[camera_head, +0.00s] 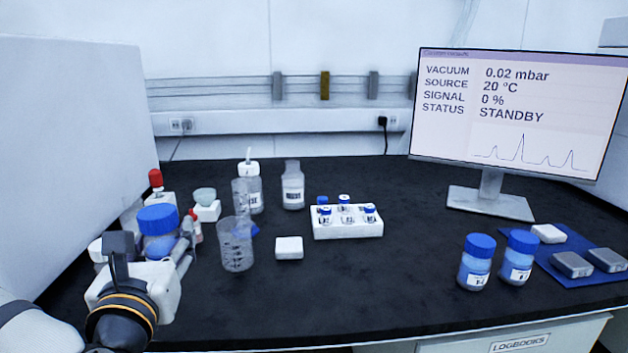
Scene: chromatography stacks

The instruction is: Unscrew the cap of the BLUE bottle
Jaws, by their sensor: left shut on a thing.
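A bottle with a wide blue cap (158,219) and bluish contents (160,247) stands at the left of the black bench. My left gripper (155,255) reaches in from the lower left and is shut on this bottle, with its fingers at the body below the cap. The cap is on the bottle. The gripper hides the bottle's lower part. Two more blue-capped bottles with blue contents stand upright at the right, a left one (476,264) and a right one (518,258). My right gripper is not in view.
A beaker (237,246) and a small white block (289,248) are right of my gripper. A white vial rack (348,228) is mid-bench. Bottles and a red-topped item (156,180) stand behind. A monitor (490,205) and blue mat (560,271) are right. The front middle is clear.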

